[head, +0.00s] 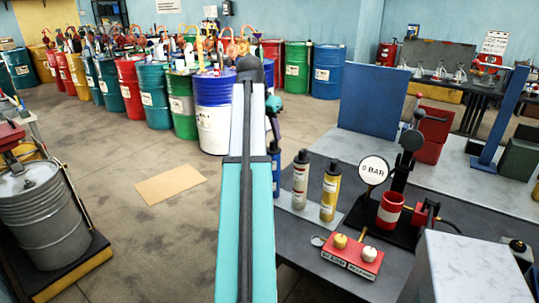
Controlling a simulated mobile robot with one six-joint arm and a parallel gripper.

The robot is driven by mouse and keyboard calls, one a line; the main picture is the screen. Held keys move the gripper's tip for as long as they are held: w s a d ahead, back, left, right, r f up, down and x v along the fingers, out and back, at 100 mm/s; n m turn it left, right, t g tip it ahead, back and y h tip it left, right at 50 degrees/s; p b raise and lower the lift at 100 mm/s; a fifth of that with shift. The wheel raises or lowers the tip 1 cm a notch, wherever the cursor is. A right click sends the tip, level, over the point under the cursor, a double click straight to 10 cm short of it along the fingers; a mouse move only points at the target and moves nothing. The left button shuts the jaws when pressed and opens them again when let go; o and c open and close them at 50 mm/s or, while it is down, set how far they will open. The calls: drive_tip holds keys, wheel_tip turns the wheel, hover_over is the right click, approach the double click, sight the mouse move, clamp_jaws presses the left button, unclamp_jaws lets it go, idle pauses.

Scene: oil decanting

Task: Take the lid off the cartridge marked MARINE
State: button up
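Three cartridges stand upright on a grey tray (308,213) on the dark bench: a blue one (275,175), a grey one (300,181) and a yellow one (330,191). All have dark tops. Their labels are too small to read, so I cannot tell which is marked MARINE. My own arm crosses the middle of the view and covers the blue cartridge's left side. My gripper (274,138) appears to be just above the blue cartridge, mostly hidden behind my arm. I cannot see whether its fingers touch the cartridge's top.
A red block (352,259) with a yellow and a cream knob sits in front of the tray. A round gauge marked 0 BAR (373,170), a red cup (390,209) and a black stand are to the right. A blue panel (374,101) rises behind.

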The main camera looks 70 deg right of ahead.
sight(272, 141)
drive_tip(key=shift+b+x, duration=1.35)
drive_tip(key=shift+x, duration=0.5)
drive_tip(key=shift+a, duration=0.1)
clamp_jaws()
